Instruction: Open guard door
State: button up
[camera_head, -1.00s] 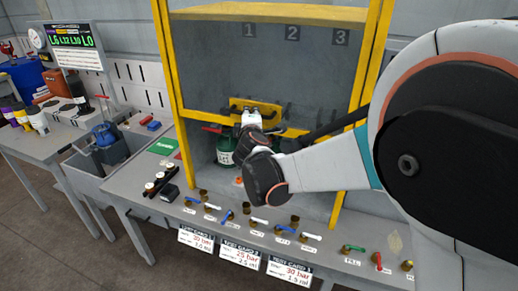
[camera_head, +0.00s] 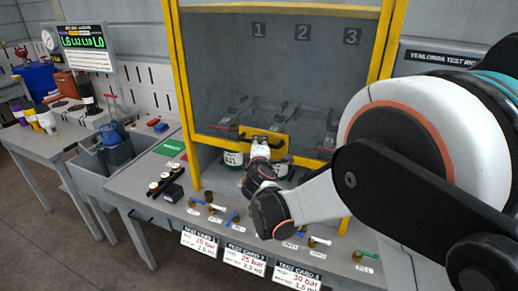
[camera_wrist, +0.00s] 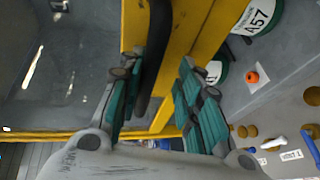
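The guard door (camera_head: 225,85) is a clear panel in a yellow frame, in the middle of the head view. Its yellow handle plate (camera_head: 281,142) sits on the bottom rail. A gap shows under the rail. My gripper (camera_head: 260,141) is at the handle plate. In the wrist view, a black handle bar (camera_wrist: 153,55) runs between the teal-padded fingers of my gripper (camera_wrist: 158,92). The bar lies close to the left finger. The right finger is apart from it, so the gripper looks open. Contact with the left finger is unclear.
Green-and-white cylinders (camera_head: 233,159) stand behind the door's lower edge; one labelled A57 (camera_wrist: 257,15) shows in the wrist view. A grey bin (camera_head: 105,165) stands left. My arm covers the right side.

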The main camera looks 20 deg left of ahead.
jog(key=shift+s, duration=0.1)
jog(key=v, duration=1.6)
dwell(1.2)
dwell(0.4)
